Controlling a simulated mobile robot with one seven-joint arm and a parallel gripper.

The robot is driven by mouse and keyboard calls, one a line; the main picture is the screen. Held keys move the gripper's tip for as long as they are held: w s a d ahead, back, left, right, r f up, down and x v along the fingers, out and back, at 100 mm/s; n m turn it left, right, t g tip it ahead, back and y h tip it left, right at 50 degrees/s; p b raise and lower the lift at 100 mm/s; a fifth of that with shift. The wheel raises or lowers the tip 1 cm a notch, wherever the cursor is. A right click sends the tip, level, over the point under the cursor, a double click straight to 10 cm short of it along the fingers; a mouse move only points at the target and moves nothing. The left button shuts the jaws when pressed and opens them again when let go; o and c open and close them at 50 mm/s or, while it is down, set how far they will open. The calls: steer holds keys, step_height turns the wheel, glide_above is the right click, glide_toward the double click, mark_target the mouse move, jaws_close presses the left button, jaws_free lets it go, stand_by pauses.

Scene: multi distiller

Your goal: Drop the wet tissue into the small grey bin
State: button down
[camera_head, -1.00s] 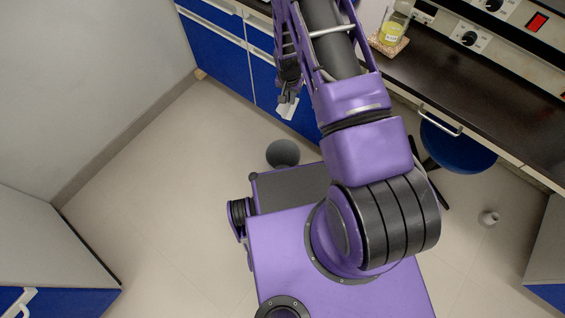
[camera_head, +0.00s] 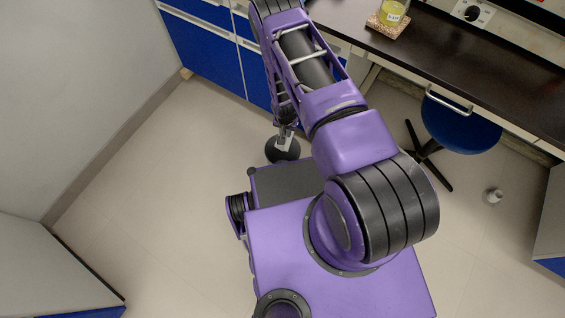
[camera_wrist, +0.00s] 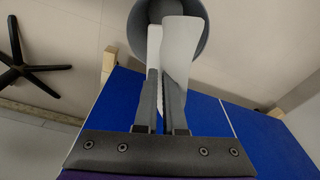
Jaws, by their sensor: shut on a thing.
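The white wet tissue (camera_wrist: 184,48) is held between the fingers of my gripper (camera_wrist: 163,80), with white parts on both sides of the fingertips. My gripper is shut on it. The small grey bin (camera_wrist: 137,36) is at the top of the wrist view, open side facing the camera, and the tissue overlaps its opening in the picture. In the head view, my gripper (camera_head: 285,130) and the pale tissue (camera_head: 285,143) appear over the bin (camera_head: 274,156), which stands on the floor. How high the tissue is above the rim I cannot tell.
Blue cabinets (camera_head: 212,60) stand behind the bin. A dark benchtop (camera_head: 430,55) on the right carries a beaker with yellow liquid (camera_head: 394,18). A blue stool (camera_head: 458,128) stands under it. The floor left of the bin is clear.

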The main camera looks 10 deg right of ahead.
steer(key=shift+f+b, duration=0.6)
steer(key=shift+f, duration=0.75)
steer(key=c, duration=0.9)
jaws_free()
steer(key=shift+r, duration=0.1)
steer(key=r+p, duration=0.1)
steer(key=r, duration=0.4)
steer(key=s+a+r+p, duration=0.1)
steer(key=r, duration=0.5)
steer(key=s+r+p, duration=0.1)
steer(key=r, duration=0.5)
steer(key=shift+s+a, duration=0.15)
